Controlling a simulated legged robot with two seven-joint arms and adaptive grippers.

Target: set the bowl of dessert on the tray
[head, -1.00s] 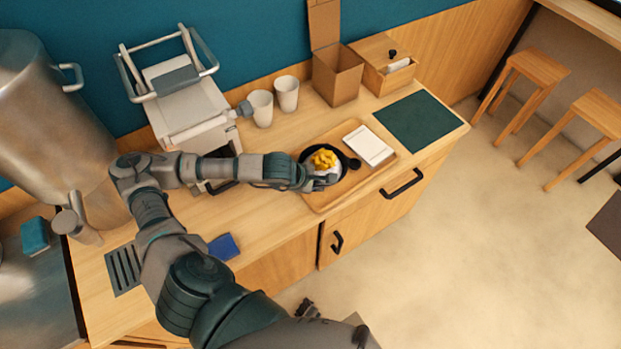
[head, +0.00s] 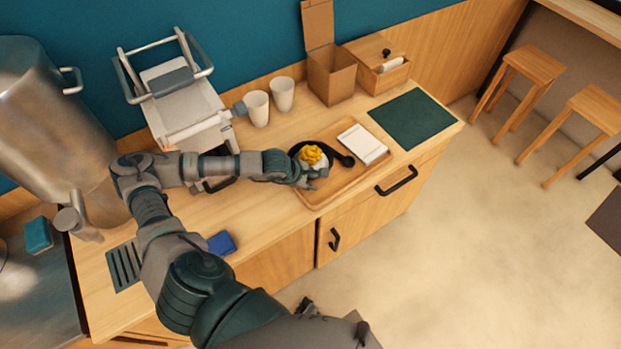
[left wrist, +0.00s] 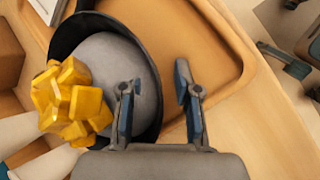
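The dark bowl (head: 294,151) holds white dessert with yellow cubes on top (head: 311,154). It sits at the left part of the wooden tray (head: 338,183). In the left wrist view the dark bowl (left wrist: 62,42) holds a pale rounded mass (left wrist: 112,62) and yellow chunks (left wrist: 70,103). My left gripper (head: 316,174) is at the bowl's near right side. In the left wrist view its fingers (left wrist: 158,98) are apart, one over the pale mass and one outside the rim, with a visible gap. The right gripper does not show.
A dark spoon-like piece (head: 340,156) and a white card (head: 361,144) lie by the bowl on the tray. Two white cups (head: 257,108), an open cardboard box (head: 331,76) and a wooden box (head: 378,68) stand behind. A dark green mat (head: 411,118) lies to the right.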

